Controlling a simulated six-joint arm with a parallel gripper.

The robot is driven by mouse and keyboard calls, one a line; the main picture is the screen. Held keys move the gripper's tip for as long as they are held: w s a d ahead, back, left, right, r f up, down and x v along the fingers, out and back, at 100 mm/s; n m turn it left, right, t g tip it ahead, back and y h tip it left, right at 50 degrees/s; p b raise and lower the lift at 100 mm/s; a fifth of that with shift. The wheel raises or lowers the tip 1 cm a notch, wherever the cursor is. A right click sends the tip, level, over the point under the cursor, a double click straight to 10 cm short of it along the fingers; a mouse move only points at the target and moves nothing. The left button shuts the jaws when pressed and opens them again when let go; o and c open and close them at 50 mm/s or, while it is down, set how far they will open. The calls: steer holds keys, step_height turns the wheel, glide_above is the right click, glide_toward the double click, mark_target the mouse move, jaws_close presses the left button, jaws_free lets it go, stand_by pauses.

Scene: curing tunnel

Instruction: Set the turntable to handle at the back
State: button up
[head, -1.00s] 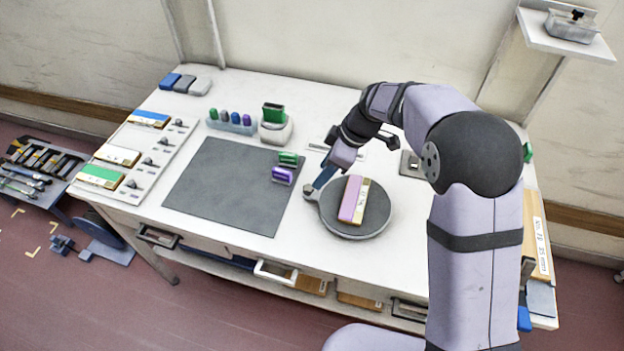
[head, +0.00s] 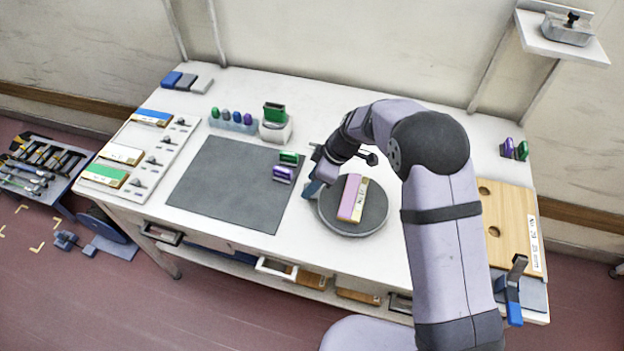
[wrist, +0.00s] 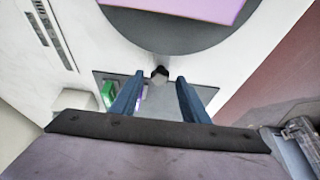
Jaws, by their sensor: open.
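The turntable (head: 372,217) is a round dark grey disc on the bench, right of the dark mat, carrying a pink and white block (head: 350,198). It also shows at the top of the wrist view (wrist: 125,22). Its handle, a small dark knob (wrist: 160,73), sticks out from the rim and sits between my fingertips in the wrist view. My gripper (head: 311,189) is open, at the turntable's left edge in the head view, its blue fingers (wrist: 160,88) on either side of the knob. In the head view the gripper largely hides the handle. I cannot tell whether a finger touches it.
Green and purple blocks (head: 284,174) stand on the mat (head: 225,190) left of the gripper. A white holder with a green block (head: 275,122) stands behind. A wooden board (head: 508,225) lies at the right.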

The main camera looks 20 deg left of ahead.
steer(key=shift+f, duration=0.1)
jaws_close()
steer(key=shift+w, duration=0.2)
